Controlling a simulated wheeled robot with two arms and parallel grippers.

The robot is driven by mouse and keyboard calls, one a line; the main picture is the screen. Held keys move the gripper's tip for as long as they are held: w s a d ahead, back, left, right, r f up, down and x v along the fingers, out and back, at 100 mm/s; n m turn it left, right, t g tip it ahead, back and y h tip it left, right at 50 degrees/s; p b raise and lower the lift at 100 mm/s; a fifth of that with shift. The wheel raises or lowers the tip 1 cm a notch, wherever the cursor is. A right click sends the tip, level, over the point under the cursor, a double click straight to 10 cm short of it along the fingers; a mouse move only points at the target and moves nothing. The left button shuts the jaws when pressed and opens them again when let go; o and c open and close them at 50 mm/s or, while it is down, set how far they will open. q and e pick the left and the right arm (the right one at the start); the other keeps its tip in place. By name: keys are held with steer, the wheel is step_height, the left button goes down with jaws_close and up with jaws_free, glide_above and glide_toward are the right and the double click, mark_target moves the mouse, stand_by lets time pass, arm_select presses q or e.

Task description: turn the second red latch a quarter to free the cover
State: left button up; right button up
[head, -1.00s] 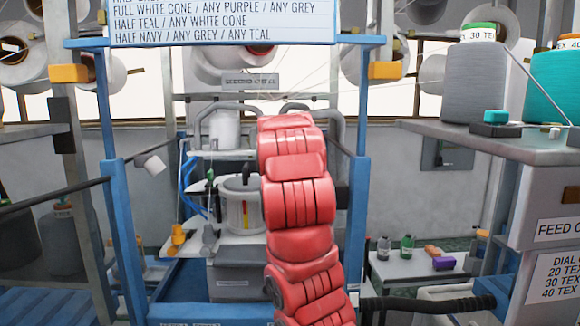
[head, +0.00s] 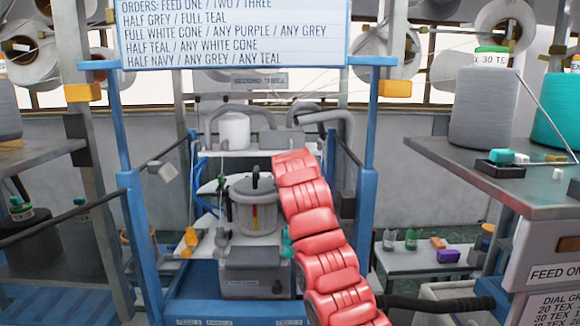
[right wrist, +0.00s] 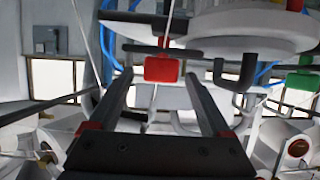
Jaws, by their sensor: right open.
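A red block-like latch (right wrist: 161,68) shows in the right wrist view, ahead of and between the two fingertips of my right gripper (right wrist: 157,80). The gripper is open, and I cannot tell whether a finger touches the latch. A white round body (right wrist: 255,30) with dark parts hangs over the upper right of that view. In the head view, a grey pot with a black-handled lid (head: 254,205) stands on the machine. My red arm covers the area to its right. No red latch can be made out there, and neither gripper shows.
A green part (right wrist: 302,82) sits at the right of the wrist view. In the head view, blue posts (head: 368,150) frame the machine, and a side table (head: 420,262) holds small bottles. A counter (head: 480,165) with a grey cone (head: 484,108) stands at the right.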

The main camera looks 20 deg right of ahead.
steer(key=shift+w+d+f, duration=0.15)
steer(key=shift+w+f, duration=0.1)
steer(key=shift+w, duration=0.3)
jaws_close()
steer(key=shift+d+f+n+y+b, duration=0.15)
steer(key=shift+n+y+b, duration=0.3)
steer(key=shift+n+y, duration=0.3)
steer(key=shift+n+t+y, duration=0.3)
steer(key=shift+n+y, duration=0.45)
steer(key=shift+y, duration=0.2)
steer(key=shift+r+n+y+p, duration=0.2)
steer(key=shift+n+y+p, duration=0.2)
steer(key=shift+n+y, duration=0.25)
steer(key=shift+a+y, duration=0.2)
steer(key=shift+y, duration=0.05)
